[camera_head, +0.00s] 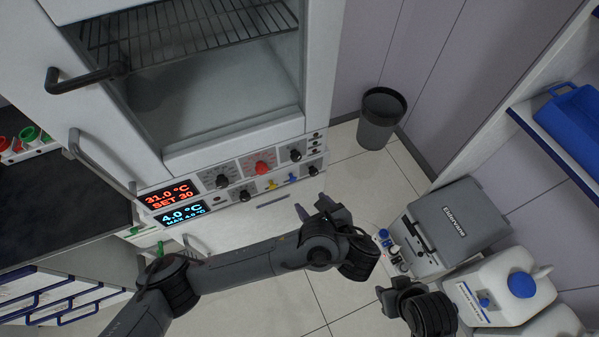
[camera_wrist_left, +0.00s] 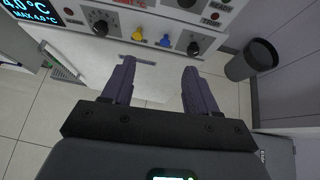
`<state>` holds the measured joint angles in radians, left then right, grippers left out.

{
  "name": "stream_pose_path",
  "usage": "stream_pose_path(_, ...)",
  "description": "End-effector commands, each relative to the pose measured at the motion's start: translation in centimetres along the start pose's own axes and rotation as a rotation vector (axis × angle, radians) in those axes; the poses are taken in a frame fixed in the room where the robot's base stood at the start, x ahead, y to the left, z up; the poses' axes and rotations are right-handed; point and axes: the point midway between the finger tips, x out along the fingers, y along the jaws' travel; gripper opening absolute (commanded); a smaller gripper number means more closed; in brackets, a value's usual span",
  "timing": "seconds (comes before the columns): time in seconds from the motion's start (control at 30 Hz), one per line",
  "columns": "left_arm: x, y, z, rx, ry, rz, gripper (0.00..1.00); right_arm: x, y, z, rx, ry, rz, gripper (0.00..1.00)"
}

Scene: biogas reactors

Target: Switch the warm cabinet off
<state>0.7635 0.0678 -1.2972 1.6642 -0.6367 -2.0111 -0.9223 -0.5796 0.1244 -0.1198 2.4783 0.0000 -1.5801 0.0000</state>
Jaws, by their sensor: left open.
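The white warm cabinet (camera_head: 320,60) with a glass window stands at upper left in the head view. Its control panel has a red display (camera_head: 168,194) reading 31.0 °C, SET 30, and a blue display (camera_head: 182,212) reading 4.0 °C.
A black bin (camera_head: 381,118) stands on the floor right of the cabinet. A grey lidded device (camera_head: 455,225) and a white canister with blue cap (camera_head: 510,285) are at right. A dark counter (camera_head: 60,210) is at left. A blue tray (camera_head: 570,120) sits on the right shelf.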

Motion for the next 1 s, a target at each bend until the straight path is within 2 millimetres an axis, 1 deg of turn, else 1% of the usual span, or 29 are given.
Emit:
stream_pose_path(0.03, 1.1, -0.8, 0.2, -0.006, -0.050, -0.017, 0.59, 2.2, -0.1, 0.7, 0.001, 0.000, -0.001, 0.43)
stream_pose_path(0.1, 1.4, -1.4, 1.6, -0.016, -0.095, -0.032, 0.59, 3.2, -0.2, 1.0, 0.003, 0.001, -0.003, 0.43)
stream_pose_path(0.2, 1.6, -2.1, 3.4, -0.036, -0.139, -0.045, 0.59, 4.2, -0.3, 1.3, 0.006, 0.001, -0.005, 0.43)
stream_pose_path(0.3, 1.8, -2.4, 4.4, -0.047, -0.164, -0.051, 0.59, 4.7, -0.4, 1.5, 0.007, 0.001, -0.007, 0.43)
stream_pose_path(0.47, 2.3, -2.6, 5.0, -0.054, -0.175, -0.054, 0.59, 5.5, -0.5, 1.7, 0.008, 0.003, -0.007, 0.43)
stream_pose_path(0.67, 4.0, -2.7, 4.9, -0.054, -0.172, -0.053, 0.59, 7.6, -0.5, 2.4, 0.007, 0.004, -0.007, 0.43)
stream_pose_path(0.73, 4.8, -2.6, 4.9, -0.055, -0.170, -0.053, 0.59, 8.5, -0.5, 2.7, 0.007, 0.004, -0.006, 0.43)
stream_pose_path(0.87, 7.2, -2.7, 5.5, -0.055, -0.173, -0.052, 0.59, 9.9, -0.5, 3.1, 0.003, 0.002, -0.003, 0.43)
stream_pose_path(1.0, 9.3, -2.8, 6.3, -0.052, -0.176, -0.051, 0.59, 10.5, -0.4, 3.4, -0.001, -0.001, 0.000, 0.43)
